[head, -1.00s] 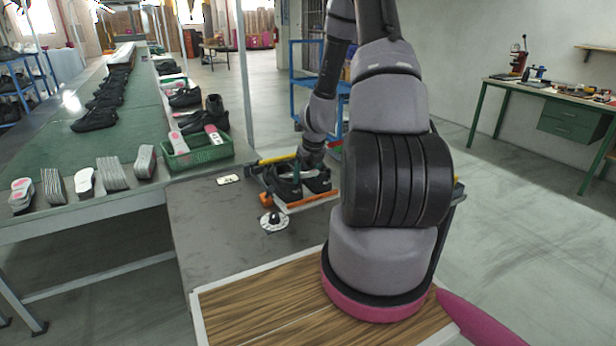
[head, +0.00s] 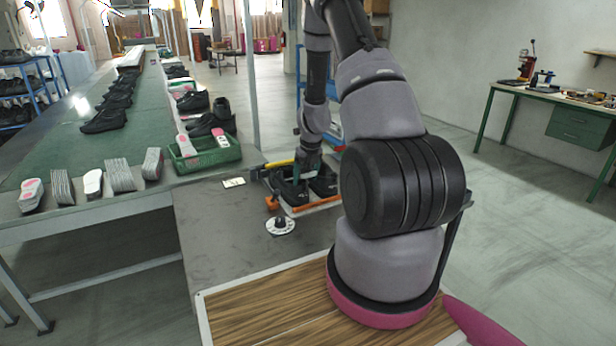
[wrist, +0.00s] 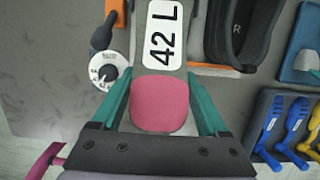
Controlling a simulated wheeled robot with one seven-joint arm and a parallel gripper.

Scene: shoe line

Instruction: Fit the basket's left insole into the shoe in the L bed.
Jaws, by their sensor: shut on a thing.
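My gripper (wrist: 159,88) has teal fingers shut on an insole (wrist: 160,108). Its pink heel lies between the fingers, and a grey part with a white "42 L" label extends ahead of it. In the head view my gripper (head: 300,172) is over the shoe fixture, partly in front of the shoes. The left dark shoe (head: 291,192) and right dark shoe (head: 324,186) stand in this orange-edged fixture (head: 315,208). The wrist view shows the shoe marked R (wrist: 240,35) right of the insole. The L shoe is not clear there; contact with the insole cannot be judged.
A round dial (head: 280,224) with a black knob sits before the fixture. Blue and yellow tools (wrist: 285,125) lie in a dark tray at right.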

